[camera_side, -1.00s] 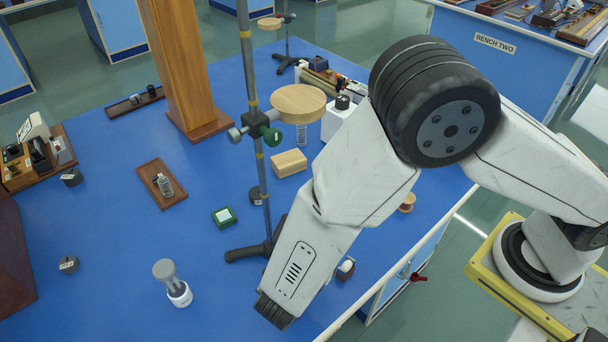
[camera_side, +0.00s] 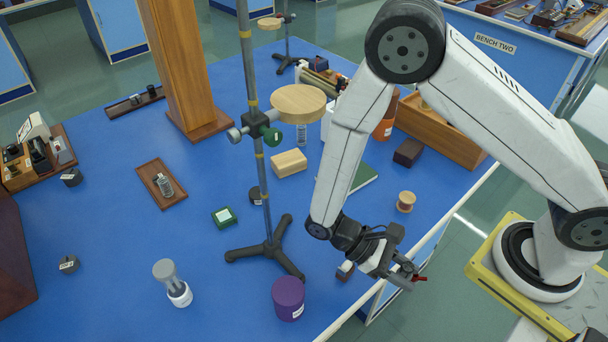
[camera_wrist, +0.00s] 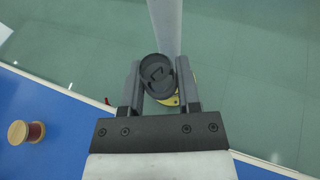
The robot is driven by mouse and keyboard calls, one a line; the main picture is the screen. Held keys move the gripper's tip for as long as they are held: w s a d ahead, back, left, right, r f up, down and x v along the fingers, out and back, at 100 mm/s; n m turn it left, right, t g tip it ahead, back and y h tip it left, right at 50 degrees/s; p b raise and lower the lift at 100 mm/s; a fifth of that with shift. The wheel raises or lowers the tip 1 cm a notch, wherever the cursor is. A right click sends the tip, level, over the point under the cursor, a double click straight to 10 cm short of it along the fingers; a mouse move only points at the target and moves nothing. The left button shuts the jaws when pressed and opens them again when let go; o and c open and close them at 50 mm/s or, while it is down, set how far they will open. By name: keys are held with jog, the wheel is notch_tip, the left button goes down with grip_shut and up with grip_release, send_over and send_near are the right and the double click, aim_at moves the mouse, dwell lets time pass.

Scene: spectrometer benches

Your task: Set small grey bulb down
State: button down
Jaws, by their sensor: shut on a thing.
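My gripper (camera_wrist: 158,88) is shut on a dark grey, round-ended thing (camera_wrist: 157,73), which I take to be the small grey bulb. It shows end-on between the two fingers in the wrist view, so its full shape is hidden. In the side view my gripper (camera_side: 403,272) is at the right front edge of the blue bench, tilted outward. The held thing is too small and dark to make out there. The wrist view shows green floor beyond the fingers.
A purple tub (camera_side: 288,298) stands near the front edge. A tripod stand (camera_side: 268,250) carries a round wooden platform (camera_side: 298,100). A grey-topped object in a white base (camera_side: 174,284) stands left. A spool (camera_side: 405,201) sits near the right edge.

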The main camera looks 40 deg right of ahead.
jog(key=w+a+m+t+y, duration=0.3)
jog(key=w+m+t+y, duration=0.6)
jog(key=m+y, duration=1)
jog(key=w+d+f+m+t+h, duration=0.1)
jog(key=w+d+m+t+h, duration=0.2)
jog(key=w+d+m+t, duration=0.5)
jog(key=d+m+t, duration=0.2)
jog(key=m+t, duration=0.1)
jog(key=shift+d+f+t, duration=0.15)
jog(key=shift+t, duration=0.15)
jog(key=shift+f, duration=2.2)
jog(key=shift+f, duration=0.15)
jog(key=shift+f, duration=1.65)
